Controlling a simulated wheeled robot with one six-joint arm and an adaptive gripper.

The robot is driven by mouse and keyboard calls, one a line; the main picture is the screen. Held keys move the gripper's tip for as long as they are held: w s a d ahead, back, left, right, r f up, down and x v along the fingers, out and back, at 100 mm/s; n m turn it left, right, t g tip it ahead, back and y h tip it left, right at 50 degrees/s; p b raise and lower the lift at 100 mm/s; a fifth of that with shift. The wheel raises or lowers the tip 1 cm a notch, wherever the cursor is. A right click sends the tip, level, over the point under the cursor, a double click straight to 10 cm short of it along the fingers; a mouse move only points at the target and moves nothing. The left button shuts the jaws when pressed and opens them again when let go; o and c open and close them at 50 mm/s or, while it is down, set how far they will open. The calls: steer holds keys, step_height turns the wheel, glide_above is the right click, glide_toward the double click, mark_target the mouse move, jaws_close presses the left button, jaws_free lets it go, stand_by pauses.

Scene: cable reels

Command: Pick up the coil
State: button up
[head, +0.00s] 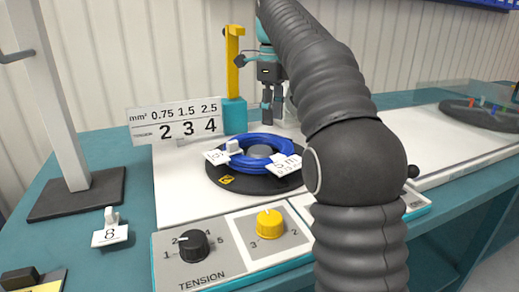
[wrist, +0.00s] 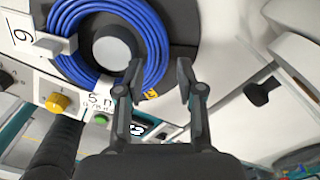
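The blue coil (head: 252,152) lies on a dark round turntable (head: 222,176) around a grey hub (head: 260,151). It also shows in the wrist view (wrist: 152,25), at the top left. A white tag marked "5 m" (head: 285,165) sits at its front right, and a white clip with another tag (head: 217,156) is at its left. My gripper (head: 271,115) is behind the coil in the head view, pointing down. In the wrist view its two fingers (wrist: 159,82) stand apart with nothing between them. The left fingertip is near or over the coil's edge; contact cannot be told.
A panel with a black knob (head: 194,245) and a yellow knob (head: 269,223) is in front. A yellow post (head: 233,60) on a teal block stands behind the coil, close to my gripper. A number sign (head: 175,122) and a white post (head: 50,90) stand left. Another dark disc (head: 480,115) lies right.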

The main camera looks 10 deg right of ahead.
mark_target(272, 135)
steer(key=shift+s+f+b, duration=0.2)
steer(key=shift+f+b, duration=0.5)
steer(key=shift+f, duration=2.15)
jaws_close()
